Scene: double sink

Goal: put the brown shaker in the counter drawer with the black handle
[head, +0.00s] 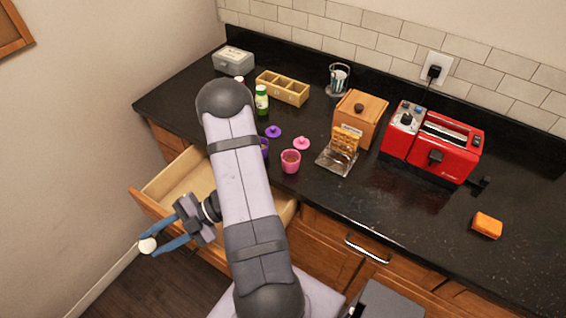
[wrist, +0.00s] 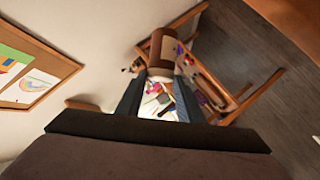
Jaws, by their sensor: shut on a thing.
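My gripper (head: 165,245) has blue fingers and is in front of the open drawer, out over the floor side. It is shut on the brown shaker (wrist: 163,48), whose brown body shows between the fingertips in the wrist view. In the head view only a pale round end (head: 147,245) shows at the fingertips. The counter drawer (head: 180,180) is pulled out at the left end of the counter, and its visible inside looks empty. My arm hides its right part. I cannot see its black handle.
The black counter (head: 410,222) holds a green bottle (head: 262,100), a pink cup (head: 291,161), a wooden box (head: 360,118), a red toaster (head: 450,145) and an orange sponge (head: 487,225). A closed drawer with a metal handle (head: 367,248) is to the right. A wall is left of the open drawer.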

